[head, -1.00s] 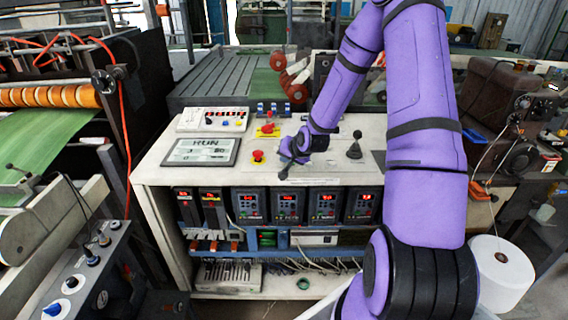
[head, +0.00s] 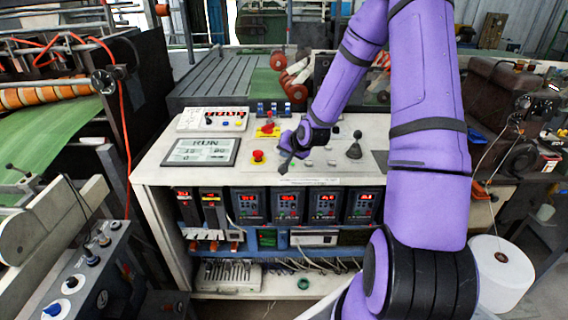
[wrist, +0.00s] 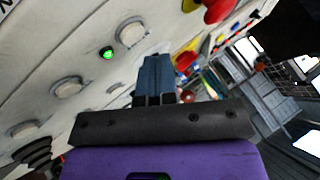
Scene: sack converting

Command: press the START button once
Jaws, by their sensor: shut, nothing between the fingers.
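The panel's flat round grey buttons show in the wrist view; the START button cannot be told by a label. One button (wrist: 131,32) sits beside a small lit green lamp (wrist: 107,53). More round buttons (wrist: 68,87) run down to the left. My gripper (wrist: 155,62) is shut and empty, its tips over the panel near that button and apart from it as far as I can see. In the head view my gripper (head: 285,163) is above the panel top, right of the red mushroom button (head: 258,156), hiding part of the panel.
A black joystick (head: 355,148) stands right of my gripper. A red knob on a yellow base (head: 267,129) and a white box with coloured buttons (head: 212,119) are behind and left. Lit controllers (head: 287,204) line the cabinet front below.

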